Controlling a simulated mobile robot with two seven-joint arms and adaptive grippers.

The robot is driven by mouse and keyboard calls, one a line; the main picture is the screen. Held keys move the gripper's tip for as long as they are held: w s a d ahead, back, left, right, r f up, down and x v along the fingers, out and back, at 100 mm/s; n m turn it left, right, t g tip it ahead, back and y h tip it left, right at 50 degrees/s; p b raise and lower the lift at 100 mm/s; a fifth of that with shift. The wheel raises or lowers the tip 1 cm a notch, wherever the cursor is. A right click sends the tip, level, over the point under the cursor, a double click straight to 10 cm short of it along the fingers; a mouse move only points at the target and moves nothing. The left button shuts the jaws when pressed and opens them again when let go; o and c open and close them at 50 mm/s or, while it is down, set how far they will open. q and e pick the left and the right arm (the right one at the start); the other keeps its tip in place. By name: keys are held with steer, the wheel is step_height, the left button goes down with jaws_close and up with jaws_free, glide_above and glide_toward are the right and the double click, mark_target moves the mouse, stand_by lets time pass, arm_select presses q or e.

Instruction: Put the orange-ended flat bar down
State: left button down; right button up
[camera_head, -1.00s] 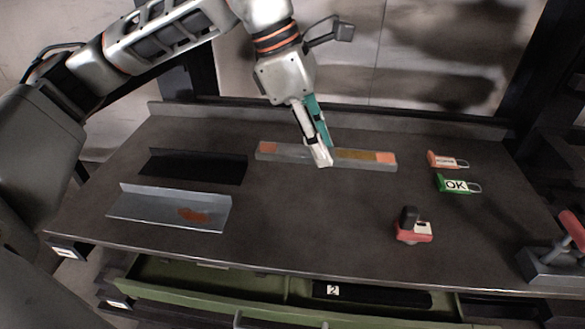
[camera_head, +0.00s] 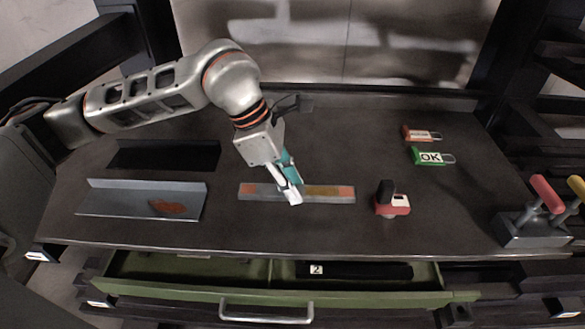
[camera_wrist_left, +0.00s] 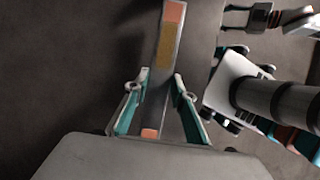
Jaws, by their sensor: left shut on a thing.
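The flat bar (camera_head: 330,192) is grey with orange patches near both ends and a yellow-brown strip. It lies crosswise over the middle of the dark bench (camera_head: 290,232); I cannot tell if it touches the top. My left gripper (camera_head: 293,192) points down and is shut on the bar near its middle. In the left wrist view the bar (camera_wrist_left: 165,50) runs lengthwise between the two teal-and-white fingers (camera_wrist_left: 161,80). The fingers cover part of it in the head view. My right gripper is not visible in the head view.
A red device (camera_head: 393,205) with a black top stands just right of the bar. A green OK tag (camera_head: 431,157) and an orange tag (camera_head: 421,134) lie behind it. A stained metal angle (camera_head: 125,201) and a black one (camera_head: 165,155) lie left. An open green drawer (camera_head: 450,297) is in front.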

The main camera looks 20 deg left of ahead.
mark_target(292, 209)
arm_select(q)
steer(key=shift+f, duration=2.2)
steer(key=shift+f, duration=0.1)
steer(key=c, duration=1.7)
jaws_free()
steer(key=shift+f, duration=0.1)
steer(key=shift+r, duration=0.25)
steer(key=v, duration=1.1)
steer(key=shift+s+a+r, duration=0.15)
steer(key=shift+a+r, duration=0.1)
steer(key=shift+r, duration=0.1)
